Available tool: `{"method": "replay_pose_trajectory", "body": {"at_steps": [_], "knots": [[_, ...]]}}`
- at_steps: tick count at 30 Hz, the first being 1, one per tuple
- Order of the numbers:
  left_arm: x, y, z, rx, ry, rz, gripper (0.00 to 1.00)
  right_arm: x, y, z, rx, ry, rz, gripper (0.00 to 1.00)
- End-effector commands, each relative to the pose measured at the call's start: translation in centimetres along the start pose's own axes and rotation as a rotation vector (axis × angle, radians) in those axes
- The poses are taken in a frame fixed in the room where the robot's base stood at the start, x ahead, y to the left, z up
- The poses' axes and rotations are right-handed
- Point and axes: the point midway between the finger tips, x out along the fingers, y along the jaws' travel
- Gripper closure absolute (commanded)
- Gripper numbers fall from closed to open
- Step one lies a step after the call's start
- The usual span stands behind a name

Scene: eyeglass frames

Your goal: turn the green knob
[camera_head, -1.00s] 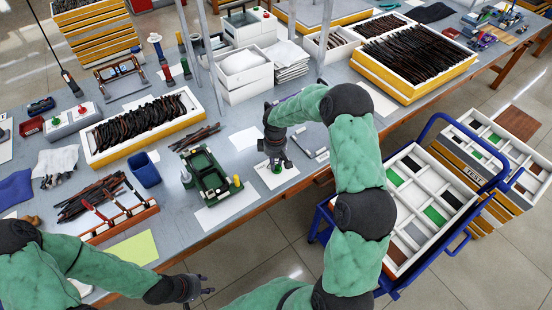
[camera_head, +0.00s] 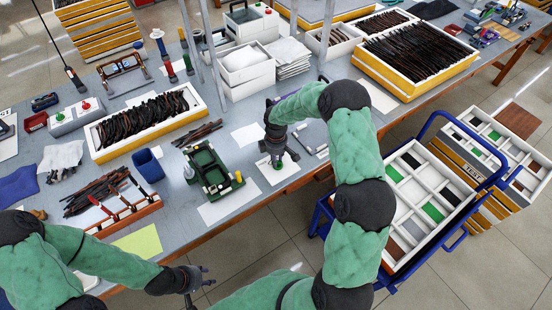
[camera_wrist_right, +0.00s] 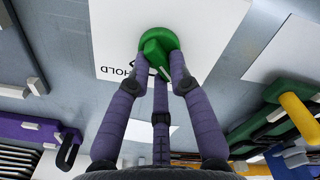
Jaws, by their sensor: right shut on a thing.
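The green knob (camera_wrist_right: 158,42) sits on a white sheet in the right wrist view, at top centre. Its round base and raised grip show between the purple fingers of my right gripper (camera_wrist_right: 160,68). The fingers are shut on the knob from its sides. In the head view my right gripper (camera_head: 277,160) points down over the white sheet (camera_head: 284,179) near the table's front edge and hides most of the knob. My left gripper (camera_head: 203,281) is empty beyond the table's front edge at bottom left, its fingers apart.
A green fixture (camera_head: 207,170) with a yellow peg stands left of my right gripper. It also shows at the right of the wrist view (camera_wrist_right: 270,115). A blue cart (camera_head: 315,220) with a sectioned tray stands to the right.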

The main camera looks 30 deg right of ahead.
Motion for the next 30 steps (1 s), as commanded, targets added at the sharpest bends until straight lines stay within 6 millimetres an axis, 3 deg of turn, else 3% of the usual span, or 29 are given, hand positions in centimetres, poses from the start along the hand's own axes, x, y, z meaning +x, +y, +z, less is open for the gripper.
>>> {"method": "replay_pose_trajectory", "body": {"at_steps": [4,5,6,7,20,30], "knots": [[0.0,0.0,0.0,0.000,0.000,0.000,0.60,-0.1,0.1,0.0,0.000,0.001,0.002,1.00],[0.0,0.0,0.0,0.000,0.000,0.000,0.60,-0.1,0.1,0.0,0.000,0.001,0.002,0.71],[0.0,0.0,0.0,0.000,0.000,0.000,0.60,-0.1,0.1,0.0,0.000,0.001,0.002,0.59],[0.0,0.0,0.0,0.000,0.000,0.000,0.60,-0.1,0.1,0.0,0.000,0.001,0.002,0.55],[0.0,0.0,0.0,0.000,0.000,0.000,0.60,-0.7,0.1,0.0,0.001,0.001,0.002,0.55],[0.0,0.0,0.0,0.000,0.000,0.000,0.60,-6.8,0.1,-0.1,0.001,0.003,0.005,0.55]]}}
